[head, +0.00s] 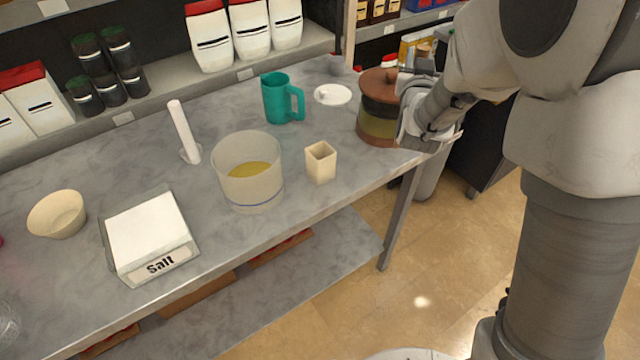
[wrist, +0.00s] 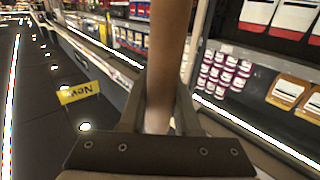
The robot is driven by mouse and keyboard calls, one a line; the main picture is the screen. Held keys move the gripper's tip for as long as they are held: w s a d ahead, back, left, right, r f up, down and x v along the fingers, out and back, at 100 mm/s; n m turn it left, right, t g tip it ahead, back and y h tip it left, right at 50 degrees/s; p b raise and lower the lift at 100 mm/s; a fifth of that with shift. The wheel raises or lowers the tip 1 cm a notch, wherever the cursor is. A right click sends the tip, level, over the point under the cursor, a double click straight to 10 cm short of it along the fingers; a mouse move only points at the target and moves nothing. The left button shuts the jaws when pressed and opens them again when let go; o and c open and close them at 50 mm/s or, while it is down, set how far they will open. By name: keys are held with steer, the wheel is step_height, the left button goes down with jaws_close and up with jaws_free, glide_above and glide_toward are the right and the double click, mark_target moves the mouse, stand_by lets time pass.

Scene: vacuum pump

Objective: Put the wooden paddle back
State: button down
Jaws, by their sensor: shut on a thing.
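The wooden paddle (wrist: 167,55) shows in the wrist view as a brown shaft running up and out of the top of the picture. My gripper (wrist: 158,112) is shut on it, with a finger on each side. In the head view my gripper (head: 428,135) is at the right end of the table, beside a brown banded jar (head: 377,128). I cannot tell whether it touches the jar. I cannot make out the paddle in the head view. A small cream square holder (head: 320,164) stands upright near the table's front edge.
A clear vessel with yellow contents (head: 249,190), a teal mug (head: 277,100), a white upright rod (head: 184,130), a white lid (head: 333,95), a salt box (head: 150,235) and a cream bowl (head: 57,215) stand on the grey table (head: 225,290). Shelves line the back.

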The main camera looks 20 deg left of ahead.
steer(key=s+a+r+n+y+b, duration=0.1)
steer(key=s+a+y+b, duration=0.15)
steer(key=a, duration=0.65)
steer(key=s+a+r+n+y+b, duration=0.1)
steer(key=s+a+b, duration=0.3)
steer(key=a, duration=0.5)
step_height(320, 180, down, 10)
steer(key=b, duration=0.1)
steer(key=shift+a+g+b, duration=0.2)
steer(key=shift+g+b, duration=0.1)
steer(key=shift+b, duration=0.1)
steer(key=shift+f+b, duration=0.2)
steer(key=shift+b, duration=0.1)
steer(key=c, duration=0.6)
jaws_free()
steer(key=shift+r, duration=0.1)
